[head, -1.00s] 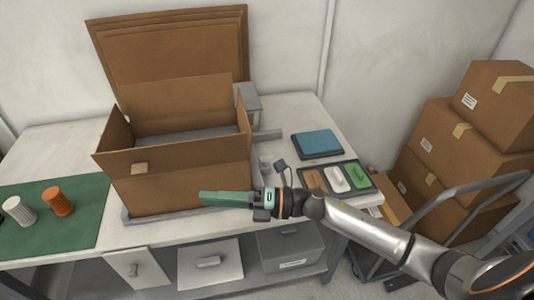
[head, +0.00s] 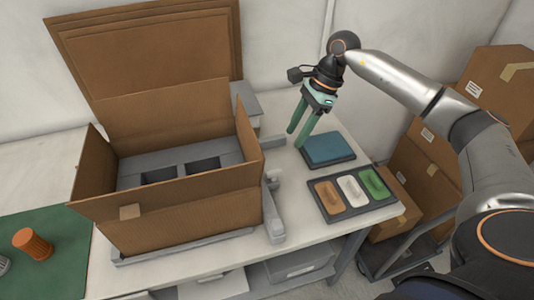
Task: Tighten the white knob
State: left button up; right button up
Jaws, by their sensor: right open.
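My left gripper is not in view.
A large open cardboard box (head: 180,215) with grey inserts stands between my right gripper and the mat. A dark tray (head: 330,214) holds orange, white and green pieces. Cardboard boxes (head: 500,78) are stacked on a cart at the right. A grey fixture (head: 274,205) lies beside the open box.

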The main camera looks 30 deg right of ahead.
aim_at(275, 171)
jog(key=p+x, duration=0.1)
jog(key=x, duration=1.1)
jog(key=shift+a+f, duration=0.1)
jog(key=shift+a, duration=0.05)
grip_shut()
